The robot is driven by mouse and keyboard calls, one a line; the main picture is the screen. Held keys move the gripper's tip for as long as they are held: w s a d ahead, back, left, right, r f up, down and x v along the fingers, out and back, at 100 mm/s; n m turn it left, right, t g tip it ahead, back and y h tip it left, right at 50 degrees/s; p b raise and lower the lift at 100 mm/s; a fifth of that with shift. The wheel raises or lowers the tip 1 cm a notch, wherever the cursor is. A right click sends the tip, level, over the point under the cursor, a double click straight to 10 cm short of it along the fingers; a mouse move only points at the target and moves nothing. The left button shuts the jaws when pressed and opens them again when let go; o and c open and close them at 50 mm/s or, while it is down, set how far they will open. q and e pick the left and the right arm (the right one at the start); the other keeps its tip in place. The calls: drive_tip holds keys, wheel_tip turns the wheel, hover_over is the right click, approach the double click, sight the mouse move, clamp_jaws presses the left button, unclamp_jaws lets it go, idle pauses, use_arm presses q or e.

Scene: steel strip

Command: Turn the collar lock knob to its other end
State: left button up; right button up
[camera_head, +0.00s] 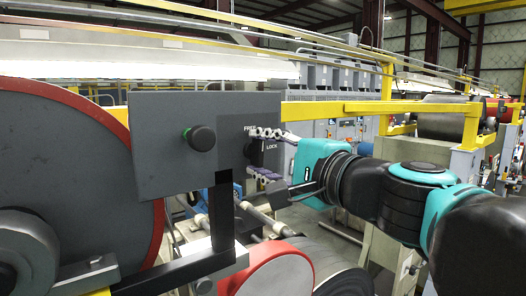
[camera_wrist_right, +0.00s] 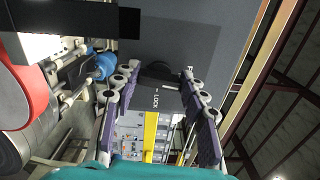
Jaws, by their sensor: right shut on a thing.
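The collar lock knob (camera_head: 254,152) is a black knob on the right part of a grey panel (camera_head: 160,165), between white FREE and LOCK lettering. My right gripper (camera_head: 262,153) reaches in from the right, with one finger above the knob and one below. In the right wrist view the dark knob (camera_wrist_right: 160,71) lies between the fingertips of my right gripper (camera_wrist_right: 157,79), which is shut on it. The fingers partly cover the knob and the lettering, so I cannot tell exactly which mark it points at. My left gripper is not in view.
A black knob with a green ring (camera_head: 202,138) sticks out of the panel, left of the gripper. A large red-rimmed dark reel (camera_head: 70,150) stands at left. A yellow rail (camera_head: 380,106) runs behind my right arm. A red-rimmed roll (camera_head: 275,272) lies below.

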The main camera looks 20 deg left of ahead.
drive_tip(key=shift+n, duration=0.6)
drive_tip(key=o, duration=1.2)
drive_tip(key=shift+a, duration=0.1)
drive_tip(key=shift+c, duration=0.2)
drive_tip(key=v, duration=1.2)
